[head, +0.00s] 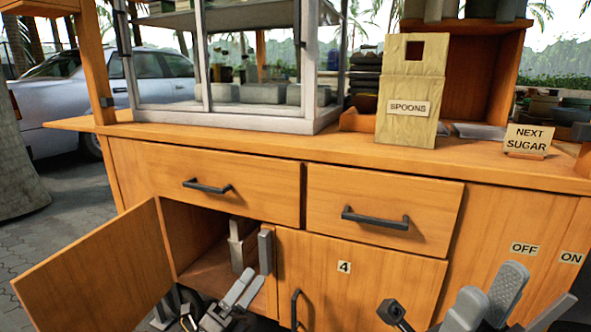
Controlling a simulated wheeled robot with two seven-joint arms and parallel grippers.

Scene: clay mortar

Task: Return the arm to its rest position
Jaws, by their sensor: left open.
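My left gripper (208,306) is low in the head view, in front of the open lower cupboard (205,275). Its fingers are apart and I see nothing between them. My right gripper (490,302) is at the lower right edge, in front of the cabinet's right panel. Its lower part is cut off by the frame, so I cannot tell its opening. The cupboard's left door (100,268) is swung wide open. A pale upright object (240,245) stands inside the cupboard, with a grey bar (265,252) at the opening's right edge.
Two drawers (205,180) (385,210) and the door marked 4 (330,275) are shut. A dark rod (393,313) shows near my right gripper.

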